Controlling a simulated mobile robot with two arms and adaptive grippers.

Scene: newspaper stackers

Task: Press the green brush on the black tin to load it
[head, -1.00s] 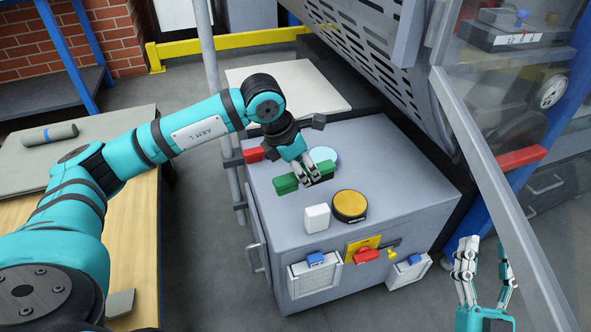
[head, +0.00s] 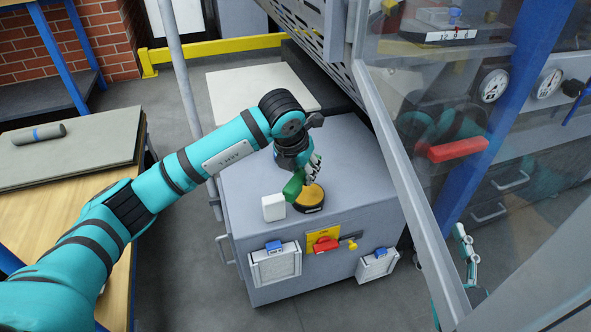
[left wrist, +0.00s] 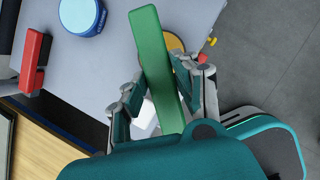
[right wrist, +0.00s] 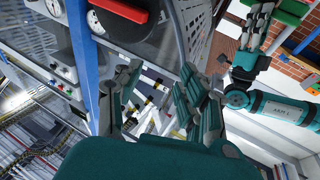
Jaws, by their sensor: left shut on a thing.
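My left gripper (head: 311,170) is shut on the green brush (head: 293,186), which also shows between its fingers in the left wrist view (left wrist: 156,66). The round black tin (head: 310,208) with an orange-yellow top sits on the grey cabinet. The brush is at the tin's left edge in the head view; I cannot tell whether they touch. In the left wrist view the brush partly hides the tin's yellow top (left wrist: 175,43). My right gripper (right wrist: 158,90) is open and empty, away from the cabinet, beyond the clear panel.
The grey cabinet (head: 240,188) has a white block (head: 273,207) close beside the tin. A blue tin (left wrist: 82,15) and a red brush (left wrist: 36,60) show in the left wrist view. A slotted metal guard and clear panel rise at the right. A wooden table (head: 65,225) stands left.

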